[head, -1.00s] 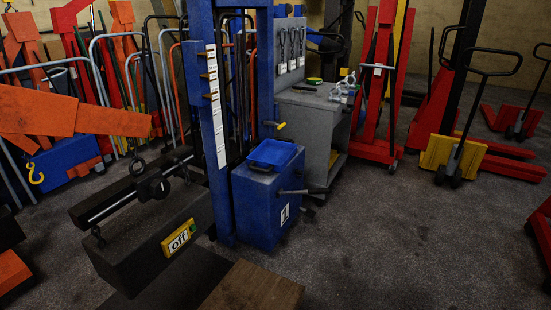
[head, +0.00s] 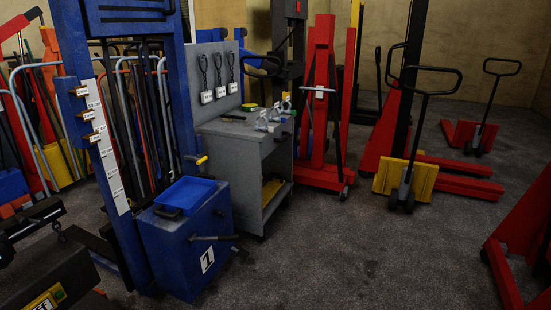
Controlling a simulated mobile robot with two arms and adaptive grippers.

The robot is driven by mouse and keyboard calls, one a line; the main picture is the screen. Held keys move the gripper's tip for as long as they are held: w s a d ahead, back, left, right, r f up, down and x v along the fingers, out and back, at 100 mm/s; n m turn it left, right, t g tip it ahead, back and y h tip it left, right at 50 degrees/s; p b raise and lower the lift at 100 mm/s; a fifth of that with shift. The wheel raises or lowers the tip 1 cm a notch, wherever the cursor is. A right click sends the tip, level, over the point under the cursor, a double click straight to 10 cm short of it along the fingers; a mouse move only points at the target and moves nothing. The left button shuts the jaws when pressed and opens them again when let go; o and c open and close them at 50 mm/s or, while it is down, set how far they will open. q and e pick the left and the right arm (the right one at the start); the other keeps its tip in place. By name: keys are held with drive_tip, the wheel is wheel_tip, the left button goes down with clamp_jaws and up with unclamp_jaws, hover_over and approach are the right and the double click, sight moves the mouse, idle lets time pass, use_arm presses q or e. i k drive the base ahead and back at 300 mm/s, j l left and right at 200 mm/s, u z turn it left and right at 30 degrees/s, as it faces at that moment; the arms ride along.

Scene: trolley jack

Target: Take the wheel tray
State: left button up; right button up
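Neither of my grippers is in the view.
A tall blue frame (head: 100,140) stands behind the cabinet. A dark load (head: 50,285) is at lower left. A pallet truck (head: 405,180) stands at right. The floor (head: 350,255) in front is clear.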

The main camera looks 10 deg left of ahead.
sight(185, 197)
drive_tip(key=i+l, duration=0.2)
drive_tip(key=i, duration=0.3)
drive_tip(key=i+l, duration=0.2)
drive_tip(key=i, duration=0.25)
drive_tip(key=i+l+z, duration=0.1)
drive_tip(key=i, duration=0.4)
drive_tip(key=i+l, duration=0.25)
drive_tip(key=i, duration=0.2)
